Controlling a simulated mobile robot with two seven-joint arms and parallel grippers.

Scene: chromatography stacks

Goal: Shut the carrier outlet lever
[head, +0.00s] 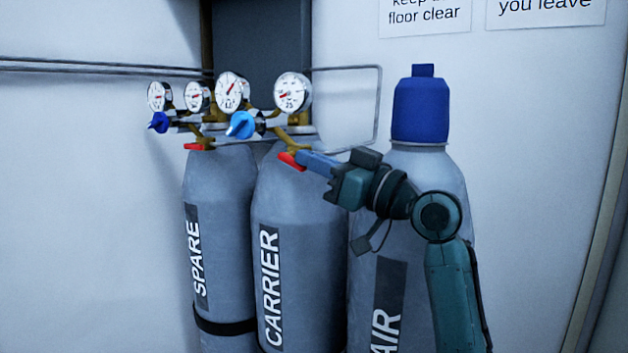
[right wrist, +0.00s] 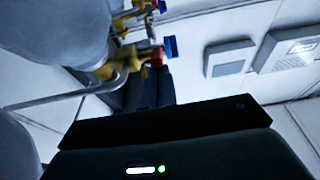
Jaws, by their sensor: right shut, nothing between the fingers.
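The carrier outlet lever (head: 289,160) is a short red handle on brass fittings in front of the neck of the grey CARRIER cylinder (head: 285,200). It slants down to the right in the head view. My right gripper (head: 303,160) is shut and empty, with its blue-grey fingertips right at the lever's right end. In the right wrist view the red lever (right wrist: 156,57) shows just past the dark fingertips (right wrist: 150,78). They look very close, but I cannot tell if they touch. The lever is partly hidden by the fingers. My left gripper is not in view.
The SPARE cylinder (head: 217,180) stands left, with its own red lever (head: 196,146). Blue knobs (head: 240,125) and round gauges (head: 292,92) sit above the levers. The blue-capped AIR cylinder (head: 440,165) stands right, behind my right arm. A thin pipe loop (head: 379,100) runs along the wall.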

